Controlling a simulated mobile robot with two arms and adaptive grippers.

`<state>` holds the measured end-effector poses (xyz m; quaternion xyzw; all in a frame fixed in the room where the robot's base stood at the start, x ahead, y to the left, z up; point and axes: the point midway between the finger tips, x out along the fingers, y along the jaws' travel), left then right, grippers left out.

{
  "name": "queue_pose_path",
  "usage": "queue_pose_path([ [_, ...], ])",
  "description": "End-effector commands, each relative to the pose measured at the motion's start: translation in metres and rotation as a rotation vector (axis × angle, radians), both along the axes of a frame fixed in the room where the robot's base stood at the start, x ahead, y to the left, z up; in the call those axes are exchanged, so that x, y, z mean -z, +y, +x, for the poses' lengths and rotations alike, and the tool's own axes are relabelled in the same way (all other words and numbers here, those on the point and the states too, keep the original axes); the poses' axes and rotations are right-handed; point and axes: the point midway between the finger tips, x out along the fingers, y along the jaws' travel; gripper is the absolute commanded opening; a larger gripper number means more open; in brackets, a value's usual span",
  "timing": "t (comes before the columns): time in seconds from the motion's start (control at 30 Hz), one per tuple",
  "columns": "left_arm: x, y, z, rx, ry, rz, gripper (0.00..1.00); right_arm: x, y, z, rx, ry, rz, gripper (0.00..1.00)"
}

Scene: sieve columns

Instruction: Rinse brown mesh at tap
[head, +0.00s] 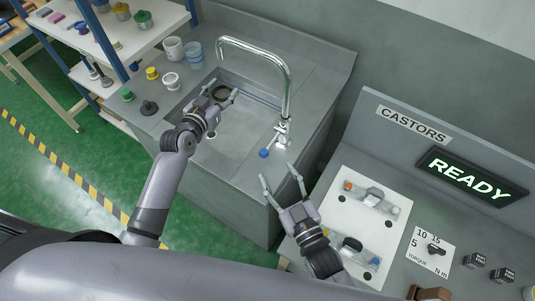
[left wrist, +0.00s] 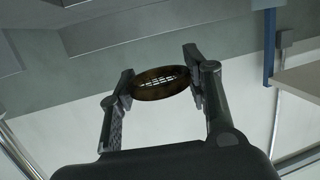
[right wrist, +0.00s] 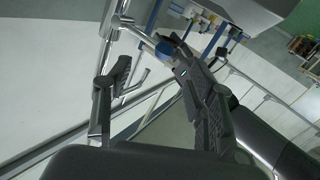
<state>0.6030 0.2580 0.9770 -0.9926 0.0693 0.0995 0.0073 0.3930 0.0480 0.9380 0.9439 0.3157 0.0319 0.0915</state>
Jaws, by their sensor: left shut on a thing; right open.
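The tap (head: 288,85) is a tall chrome arch with a blue-ended lever (head: 264,153). No water stream is visible. My right gripper (head: 282,184) is open and empty, just in front of the lever. The blue lever end also shows in the right wrist view (right wrist: 165,49).
White and blue-grey cups (head: 173,49) and several small coloured pieces (head: 152,73) stand on the counter left of the basin. A castor station with white plates (head: 345,215) and a READY sign (head: 465,178) is at right.

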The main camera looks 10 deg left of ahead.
Motion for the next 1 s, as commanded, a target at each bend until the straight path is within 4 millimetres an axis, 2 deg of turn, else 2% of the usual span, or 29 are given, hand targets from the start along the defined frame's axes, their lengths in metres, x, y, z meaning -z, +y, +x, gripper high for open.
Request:
queue_pose_path([
  [0.2, 0.0, 0.0, 0.0, 0.0, 0.0, 0.0, 0.28, -0.001, 0.027, 0.035, -0.001, -0.001, 0.001, 0.51],
  [0.4, 0.0, 0.0, 0.0, 0.0, 0.0, 0.0, 0.28, 0.0, 0.04, 0.053, -0.001, 0.001, -0.001, 0.51],
  [0.77, 0.0, 0.0, 0.0, 0.0, 0.0, 0.0, 0.28, 0.001, 0.043, 0.057, -0.001, 0.003, -0.001, 0.51],
  [1.0, 0.0, 0.0, 0.0, 0.0, 0.0, 0.0, 0.28, 0.001, 0.043, 0.056, -0.001, 0.003, -0.001, 0.36],
])
